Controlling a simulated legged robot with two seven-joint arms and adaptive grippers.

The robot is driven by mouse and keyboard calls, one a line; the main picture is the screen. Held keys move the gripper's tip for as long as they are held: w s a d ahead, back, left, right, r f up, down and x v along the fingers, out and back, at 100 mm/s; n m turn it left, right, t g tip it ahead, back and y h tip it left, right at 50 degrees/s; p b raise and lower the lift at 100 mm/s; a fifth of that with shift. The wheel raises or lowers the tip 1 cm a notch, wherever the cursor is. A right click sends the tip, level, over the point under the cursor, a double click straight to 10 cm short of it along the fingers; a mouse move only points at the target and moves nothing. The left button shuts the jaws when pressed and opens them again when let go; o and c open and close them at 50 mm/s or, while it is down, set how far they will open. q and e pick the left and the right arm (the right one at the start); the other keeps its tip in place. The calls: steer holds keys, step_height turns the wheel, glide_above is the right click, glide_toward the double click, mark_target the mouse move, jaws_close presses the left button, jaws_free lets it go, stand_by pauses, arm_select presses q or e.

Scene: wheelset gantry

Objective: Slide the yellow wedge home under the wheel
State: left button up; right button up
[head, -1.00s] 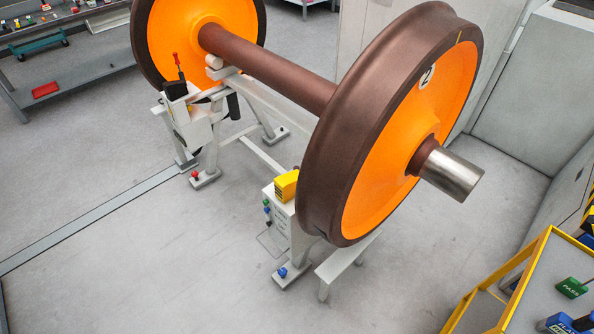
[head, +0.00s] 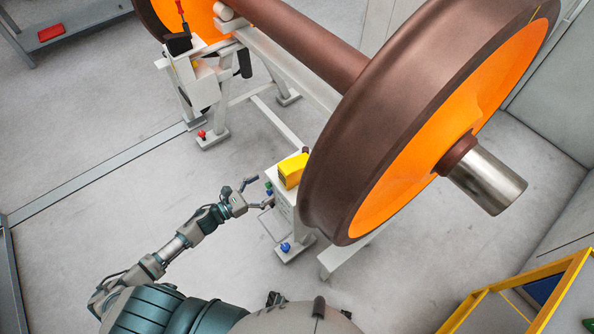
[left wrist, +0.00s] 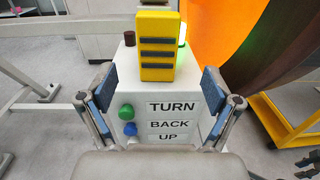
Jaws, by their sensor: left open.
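The yellow wedge (head: 292,170) sits on top of a white pedestal box (head: 282,194), close beside the near wheel (head: 400,130). In the left wrist view the wedge (left wrist: 158,45) shows its yellow face with dark ribs, standing on the box top. My left gripper (head: 257,193) is open and empty, just left of the box. In the left wrist view its fingers (left wrist: 160,95) are spread on either side of the box front, with the wedge ahead between them. Whether the wedge touches the wheel is hidden. My right gripper is not in view.
The box front has a green button (left wrist: 126,112), a blue button (left wrist: 130,129) and lettering "TURN BACK UP" (left wrist: 172,122). A dark knob (left wrist: 130,38) stands left of the wedge. A yellow-framed cart (head: 520,295) is at lower right.

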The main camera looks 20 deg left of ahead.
mark_target(281, 175)
arm_select(q)
steer(key=x, duration=0.7)
steer(key=shift+w+a, duration=0.3)
steer(key=shift+a, duration=0.05)
steer(key=shift+w+d+f+p, duration=0.1)
steer(key=shift+w+d+p, duration=0.2)
steer(key=shift+w+d, duration=0.2)
steer(key=x, duration=0.5)
steer(key=shift+d+p, duration=0.3)
steer(key=shift+s+a, duration=0.1)
steer(key=shift+a, duration=0.1)
steer(key=c, duration=1.4)
steer(key=shift+d, duration=0.1)
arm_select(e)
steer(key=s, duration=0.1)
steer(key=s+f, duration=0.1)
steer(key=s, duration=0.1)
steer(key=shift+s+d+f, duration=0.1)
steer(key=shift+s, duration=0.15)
